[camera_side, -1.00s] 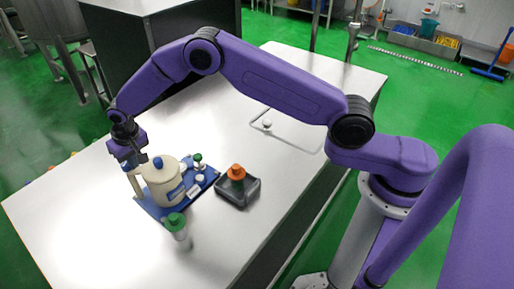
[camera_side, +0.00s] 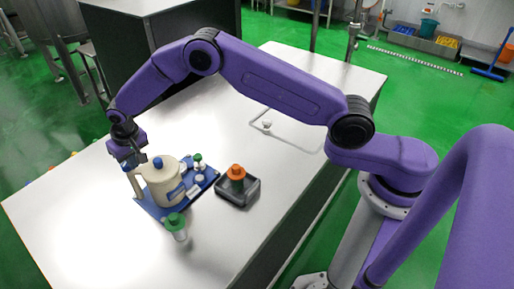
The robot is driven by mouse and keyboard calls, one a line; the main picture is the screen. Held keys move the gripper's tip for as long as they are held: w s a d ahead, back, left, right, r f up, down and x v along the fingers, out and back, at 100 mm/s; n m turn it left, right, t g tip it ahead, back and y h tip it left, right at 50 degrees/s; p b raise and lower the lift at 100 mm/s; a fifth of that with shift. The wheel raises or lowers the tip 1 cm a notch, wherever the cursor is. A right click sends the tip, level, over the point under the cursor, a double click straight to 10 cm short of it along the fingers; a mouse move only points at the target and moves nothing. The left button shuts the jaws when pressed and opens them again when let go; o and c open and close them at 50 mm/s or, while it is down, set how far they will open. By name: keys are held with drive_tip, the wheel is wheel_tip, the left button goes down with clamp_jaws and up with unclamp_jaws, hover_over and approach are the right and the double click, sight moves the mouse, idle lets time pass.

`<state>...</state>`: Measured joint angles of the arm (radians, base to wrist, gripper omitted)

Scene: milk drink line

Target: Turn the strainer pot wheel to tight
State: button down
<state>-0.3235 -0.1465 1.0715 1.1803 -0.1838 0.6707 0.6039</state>
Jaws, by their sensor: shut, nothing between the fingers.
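The strainer pot (camera_side: 164,184) is a cream pot with a blue knob on its lid, standing on a blue base (camera_side: 150,208) on the white table. I cannot make out the strainer pot wheel; it may be hidden behind my gripper or the pot. My gripper (camera_side: 132,165) is shut and empty, pointing down at the upper left side of the pot, close to it. I cannot tell whether its fingers touch anything.
A green-capped bottle (camera_side: 176,226) stands in front of the base. A small green-topped item (camera_side: 198,160) is at the base's right end. An orange-topped item sits in a dark tray (camera_side: 246,194) to the right. The table's front left (camera_side: 90,240) is clear.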

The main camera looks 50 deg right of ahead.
drive_tip(key=shift+s+f, duration=0.15)
drive_tip(key=shift+f, duration=0.3)
drive_tip(key=a, duration=0.2)
drive_tip(key=shift+s+a, duration=0.1)
drive_tip(key=shift+a, duration=0.35)
drive_tip(key=shift+d+f, duration=0.1)
drive_tip(key=shift+d, duration=0.15)
drive_tip(key=shift+s+a, duration=0.1)
drive_tip(key=shift+s, duration=0.1)
wheel_tip(320, 180, up, 6)
drive_tip(key=shift+r, duration=0.25)
idle(0.5)
